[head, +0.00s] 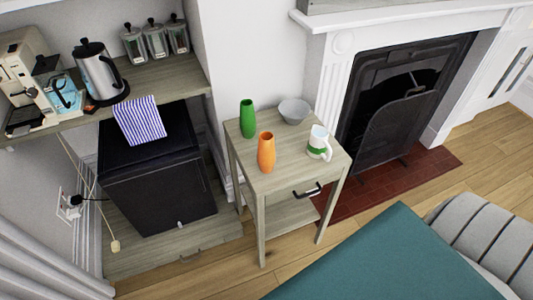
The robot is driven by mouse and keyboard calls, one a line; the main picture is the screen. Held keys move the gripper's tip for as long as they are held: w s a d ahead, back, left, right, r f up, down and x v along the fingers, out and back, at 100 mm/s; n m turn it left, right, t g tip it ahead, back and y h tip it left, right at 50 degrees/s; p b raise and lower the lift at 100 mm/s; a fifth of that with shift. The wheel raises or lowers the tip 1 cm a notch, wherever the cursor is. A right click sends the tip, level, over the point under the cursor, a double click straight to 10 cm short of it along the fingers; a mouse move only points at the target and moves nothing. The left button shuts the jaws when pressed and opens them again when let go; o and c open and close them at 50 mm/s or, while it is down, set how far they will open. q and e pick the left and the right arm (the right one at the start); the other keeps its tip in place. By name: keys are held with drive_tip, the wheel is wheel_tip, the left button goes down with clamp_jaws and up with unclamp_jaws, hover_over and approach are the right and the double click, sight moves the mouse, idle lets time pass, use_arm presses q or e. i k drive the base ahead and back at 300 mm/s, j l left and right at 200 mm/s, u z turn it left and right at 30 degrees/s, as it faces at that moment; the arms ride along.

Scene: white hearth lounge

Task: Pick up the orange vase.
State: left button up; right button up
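The orange vase (266,152) stands upright on the small grey wooden side table (290,179), near the table's left front edge. A green vase (247,118) stands behind it and a little to the left. A grey bowl (294,110) sits at the back of the table, and a white and green mug (319,143) stands to the right of the orange vase. The orange vase is apart from these things. Neither of my grippers shows in the head view.
A black mini fridge (160,185) stands left of the table, under a counter with a kettle (99,72) and a coffee machine (38,85). A fireplace (392,105) is at the right. A teal surface (390,260) fills the front right. Some wooden floor (232,270) is clear in front.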

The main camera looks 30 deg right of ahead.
sight(265, 155)
drive_tip(key=z, duration=1.25)
